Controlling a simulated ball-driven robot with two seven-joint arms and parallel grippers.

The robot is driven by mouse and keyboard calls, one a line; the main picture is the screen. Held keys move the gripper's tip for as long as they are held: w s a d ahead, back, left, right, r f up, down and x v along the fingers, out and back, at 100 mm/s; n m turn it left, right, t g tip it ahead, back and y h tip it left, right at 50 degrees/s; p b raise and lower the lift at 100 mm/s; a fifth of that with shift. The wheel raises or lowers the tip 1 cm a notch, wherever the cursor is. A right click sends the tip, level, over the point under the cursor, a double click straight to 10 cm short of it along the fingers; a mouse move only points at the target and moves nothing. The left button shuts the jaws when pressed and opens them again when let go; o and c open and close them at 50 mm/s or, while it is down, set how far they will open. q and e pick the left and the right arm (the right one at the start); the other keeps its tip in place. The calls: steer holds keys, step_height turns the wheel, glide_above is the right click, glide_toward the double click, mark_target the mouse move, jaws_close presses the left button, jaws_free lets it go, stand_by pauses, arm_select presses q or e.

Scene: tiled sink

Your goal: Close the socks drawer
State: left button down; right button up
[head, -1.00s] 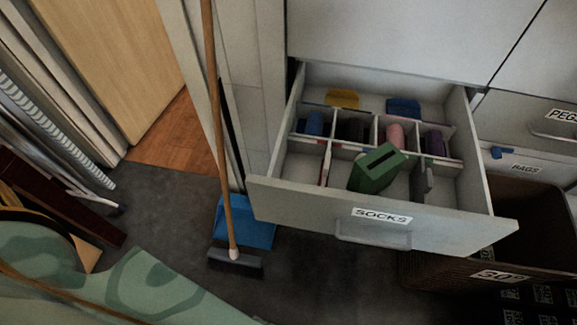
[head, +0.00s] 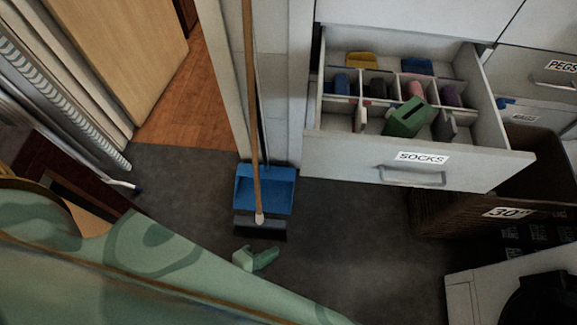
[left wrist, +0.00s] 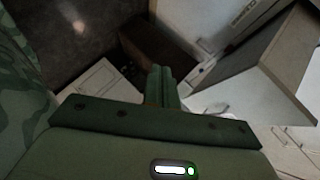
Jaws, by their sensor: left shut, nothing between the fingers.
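The socks drawer (head: 340,155) stands pulled out at the upper right, with a white SOCKS label and a bar handle (head: 412,177) on its front. Dividers inside hold several coloured rolls, and a green block-like item (head: 407,118) sits among them. My left gripper (head: 262,258) shows small and pale green low in the head view, beyond the patterned board. It is left of and apart from the drawer. In the left wrist view its fingers (left wrist: 161,86) are shut and empty, with a pale panel (left wrist: 285,60) to the right. My right gripper is not in view.
The green patterned board (head: 150,250) fills the lower left. A broom and a blue dustpan (head: 265,188) stand left of the drawer. A brown basket (head: 450,212) is below the drawer's right side. A white appliance (head: 462,300) is lower right. Dark floor between is clear.

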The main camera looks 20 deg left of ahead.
arm_select(q)
steer(key=w+d+r+m+t+h, duration=0.1)
steer(key=w+d+r+m+t, duration=0.2)
steer(key=r, duration=0.6)
steer(key=w+d+r+m+t+h, duration=0.1)
steer(key=w+d+r+m+t, duration=0.2)
steer(key=r, duration=0.6)
steer(key=n+b, duration=0.1)
steer(key=b, duration=0.2)
glide_toward(353, 166)
steer(key=w+d, duration=0.2)
steer(key=d, duration=0.2)
steer(key=w, duration=0.1)
steer(key=w+a, duration=0.1)
steer(key=w, duration=0.1)
steer(key=shift+a+g, duration=0.2)
steer(key=shift+g, duration=0.2)
steer(key=shift+w+a+r, duration=0.1)
steer(key=shift+w+r, duration=0.05)
steer(key=shift+w, duration=0.1)
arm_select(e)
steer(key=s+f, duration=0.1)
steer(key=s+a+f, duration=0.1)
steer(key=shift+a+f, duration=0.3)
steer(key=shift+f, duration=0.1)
arm_select(q)
steer(key=shift+w, duration=0.15)
